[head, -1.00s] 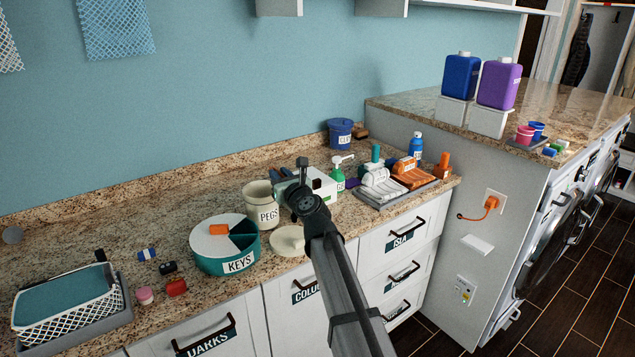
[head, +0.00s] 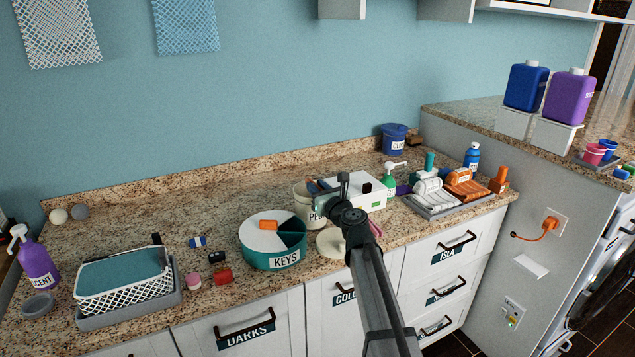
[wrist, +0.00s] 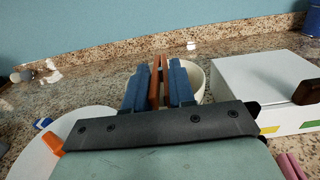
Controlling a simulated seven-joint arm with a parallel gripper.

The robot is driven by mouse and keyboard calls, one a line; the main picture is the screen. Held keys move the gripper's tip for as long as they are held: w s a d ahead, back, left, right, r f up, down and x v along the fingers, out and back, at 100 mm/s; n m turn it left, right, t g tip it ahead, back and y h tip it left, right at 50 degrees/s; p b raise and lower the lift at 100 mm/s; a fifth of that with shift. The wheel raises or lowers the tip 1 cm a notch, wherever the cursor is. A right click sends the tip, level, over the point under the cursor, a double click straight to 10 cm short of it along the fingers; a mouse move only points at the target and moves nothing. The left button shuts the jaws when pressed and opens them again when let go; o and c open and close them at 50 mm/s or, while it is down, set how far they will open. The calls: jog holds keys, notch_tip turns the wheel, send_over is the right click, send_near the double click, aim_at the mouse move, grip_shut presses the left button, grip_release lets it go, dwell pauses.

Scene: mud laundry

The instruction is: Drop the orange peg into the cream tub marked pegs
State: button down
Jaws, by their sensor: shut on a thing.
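The cream tub (head: 301,203) stands on the counter, its label partly covered by my arm. My gripper (head: 314,185) is at the tub's rim, with its blue fingers above the opening as far as the head view shows. In the wrist view my gripper (wrist: 156,82) is shut on the orange peg (wrist: 154,82), a thin brown-orange piece upright between the fingers. The tub's pale rim (wrist: 199,76) shows behind and right of the fingers. The peg's lower end and the tub's inside are hidden.
A round teal KEYS box (head: 262,259) with an orange piece (head: 268,225) on top stands left of the tub. A white box (head: 368,190) stands close right. A cream lid (head: 330,243) lies in front. A grey tray (head: 450,207) with rolled cloths is farther right.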

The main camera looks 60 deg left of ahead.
jog(key=shift+f, duration=0.25)
jog(key=c, duration=0.9)
grip_release()
jog(key=shift+o, duration=0.2)
jog(key=shift+d, duration=0.15)
jog(key=d, duration=1.3)
jog(key=shift+d, duration=0.25)
jog(key=shift+w, duration=0.1)
